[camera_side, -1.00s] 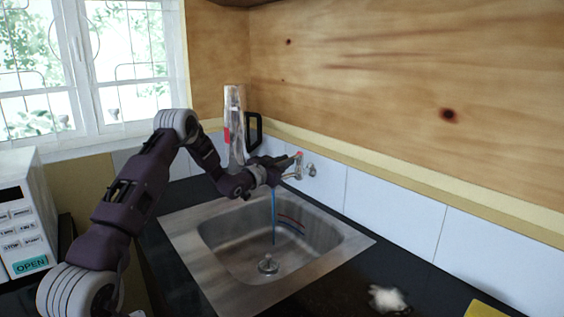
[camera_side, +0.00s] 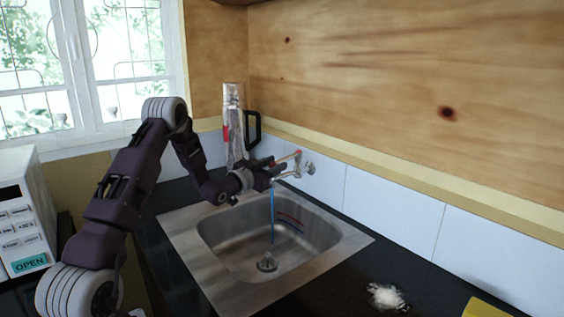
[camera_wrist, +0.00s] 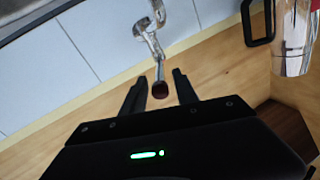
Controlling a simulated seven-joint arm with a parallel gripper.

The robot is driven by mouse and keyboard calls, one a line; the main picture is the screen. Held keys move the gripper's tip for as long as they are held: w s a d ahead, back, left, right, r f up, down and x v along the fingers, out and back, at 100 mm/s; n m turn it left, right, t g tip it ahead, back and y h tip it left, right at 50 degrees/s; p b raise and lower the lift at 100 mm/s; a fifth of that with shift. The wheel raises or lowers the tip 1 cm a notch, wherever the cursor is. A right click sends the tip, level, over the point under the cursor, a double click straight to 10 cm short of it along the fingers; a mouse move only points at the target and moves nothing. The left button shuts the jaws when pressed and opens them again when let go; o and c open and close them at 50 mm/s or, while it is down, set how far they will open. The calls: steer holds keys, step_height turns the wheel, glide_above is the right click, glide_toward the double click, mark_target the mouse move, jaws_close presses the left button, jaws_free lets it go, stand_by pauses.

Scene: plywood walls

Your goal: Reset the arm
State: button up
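My arm reaches over the sink from the left in the side view. My gripper (camera_side: 281,165) is beside the tap (camera_side: 290,174) on the tiled wall. In the wrist view the two dark fingers of my gripper (camera_wrist: 160,86) are apart. A thin blue stream (camera_side: 273,215) falls from the tap into the sink. The lever's red tip (camera_side: 298,153) also shows in the side view.
The steel sink (camera_side: 190,245) is set in a black counter. A clear appliance with a black handle (camera_side: 252,128) stands behind my gripper. A white microwave (camera_side: 22,215) is at the left. A white clump (camera_side: 385,296) and a yellow item (camera_side: 486,309) lie at the front right.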

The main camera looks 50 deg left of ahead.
steer(key=shift+v, duration=0.95)
steer(key=shift+r, duration=0.1)
steer(key=s+d+r+g+h, duration=0.1)
steer(key=s+d+r+g, duration=0.2)
steer(key=d+r, duration=0.4)
steer(key=s+d+r+g, duration=0.2)
steer(key=s+d+r, duration=0.15)
steer(key=d, duration=0.55)
steer(key=s+d+f+g+h, duration=0.1)
steer(key=s+d, duration=0.4)
steer(key=s, duration=0.5)
steer(key=s+d+f+g+h, duration=0.1)
steer(key=s+d+g, duration=0.2)
steer(key=s+d, duration=0.3)
steer(key=s+d+f+m+g+h, duration=0.1)
steer(key=s+d, duration=0.5)
steer(key=s, duration=0.9)
steer(key=shift+d+f+g+h, duration=0.2)
steer(key=shift+f+g+h, duration=0.25)
steer(key=shift+g, duration=0.45)
